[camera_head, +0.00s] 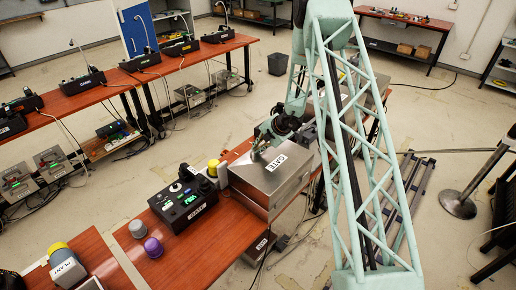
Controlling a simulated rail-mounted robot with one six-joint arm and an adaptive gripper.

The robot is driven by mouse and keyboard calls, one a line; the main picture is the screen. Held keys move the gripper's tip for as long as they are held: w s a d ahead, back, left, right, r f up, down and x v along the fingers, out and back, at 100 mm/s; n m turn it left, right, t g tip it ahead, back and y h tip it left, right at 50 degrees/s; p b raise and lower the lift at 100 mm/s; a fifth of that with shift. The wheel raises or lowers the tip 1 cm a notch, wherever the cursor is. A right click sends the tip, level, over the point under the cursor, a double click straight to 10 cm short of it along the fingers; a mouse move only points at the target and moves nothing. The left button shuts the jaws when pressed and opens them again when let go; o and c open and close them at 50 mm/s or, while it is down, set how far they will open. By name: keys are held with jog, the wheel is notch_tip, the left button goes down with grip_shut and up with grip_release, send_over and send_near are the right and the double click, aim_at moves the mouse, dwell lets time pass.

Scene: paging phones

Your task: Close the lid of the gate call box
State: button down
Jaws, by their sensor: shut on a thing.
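The gate call box (266,202) is a silver metal box at the edge of the red-brown table, right of the picture's middle. Its lid (264,178) bears a white GATE label and looks sloped over the box; how far it stands open is hard to tell. My gripper (258,153) is at the lid's far-left edge, beside the label, and is shut on the lid. The fingertips are small and partly hidden by my own wrist.
A black GATE console (183,204) with a green display stands left of the box, with a yellow-topped cylinder (213,167) between them. Grey (137,229) and purple (153,247) caps stand nearer. Another table (175,62) with several consoles is behind. Floor at the right holds rails and a post.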

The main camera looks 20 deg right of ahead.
jog(key=shift+a+f, duration=0.1)
jog(key=shift+f, duration=0.15)
jog(key=c, duration=3.1)
grip_release()
jog(key=shift+w+f, duration=0.15)
jog(key=shift+w, duration=0.05)
jog(key=shift+c, duration=0.2)
jog(key=shift+s+r, duration=0.1)
jog(key=shift+r, duration=0.1)
jog(key=v, duration=1.1)
jog(key=shift+s+r, duration=0.2)
jog(key=shift+r, duration=0.15)
